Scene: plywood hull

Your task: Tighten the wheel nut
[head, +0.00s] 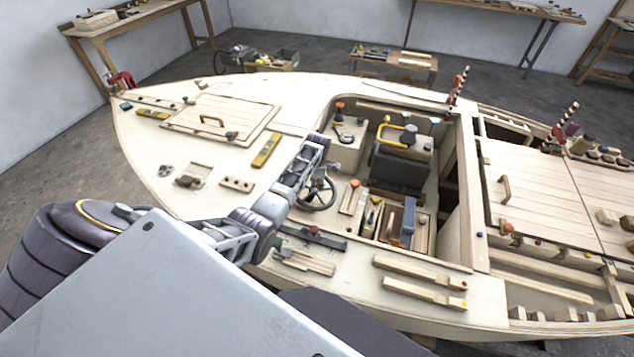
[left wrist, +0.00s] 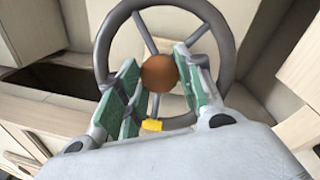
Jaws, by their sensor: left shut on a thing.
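The wheel (head: 316,194) is a dark grey spoked ring at the near left edge of the open cockpit. It also shows in the left wrist view (left wrist: 229,47), with an orange-brown round nut (left wrist: 159,73) at its centre. My left gripper (head: 318,172) reaches over the hull to the wheel. In the left wrist view its green-padded fingers are on both sides of the nut, shut on it. A small yellow piece (left wrist: 152,125) shows below the nut, between the fingers. The nut is hard to make out in the head view. My right gripper is not in view.
The cockpit holds a dark seat with a yellow rail (head: 397,134) and a box of tools (head: 397,222). A yellow level (head: 266,150) lies on the deck left of my arm. Wooden bars (head: 424,293) lie on the near deck. A hatch (head: 220,122) is closed.

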